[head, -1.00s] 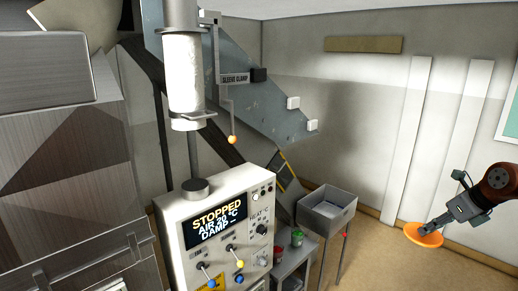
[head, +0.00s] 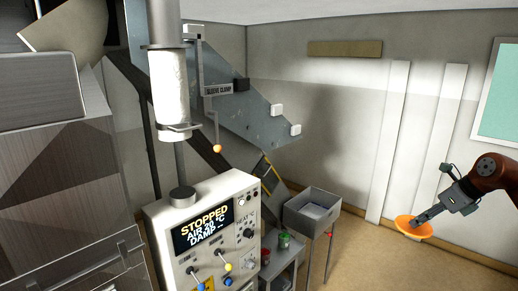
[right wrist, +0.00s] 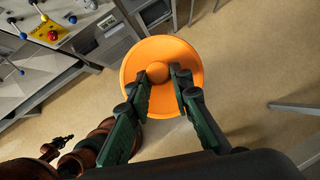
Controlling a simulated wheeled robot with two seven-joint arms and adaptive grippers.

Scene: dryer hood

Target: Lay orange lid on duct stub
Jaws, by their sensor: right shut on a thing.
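The orange lid (head: 413,226) is a round disc with a ball-shaped knob, held out at the right of the head view. My right gripper (head: 424,217) is shut on it. In the right wrist view, the two green fingers (right wrist: 168,76) close on the knob of the lid (right wrist: 190,51), with the disc beyond them. A short dark grey cylinder (head: 182,196) stands on top of the control cabinet. It may be the duct stub, but I cannot tell for sure. The lid is well to the right of it and apart from everything. My left gripper is not in view.
The control cabinet (head: 160,238) reads STOPPED. A white sleeve (head: 169,92) with a clamp hangs above it, and an orange-tipped lever (head: 217,148) hangs beside it. A grey bin (head: 311,210) and a low table with cups stand between cabinet and lid. The floor near the lid is clear.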

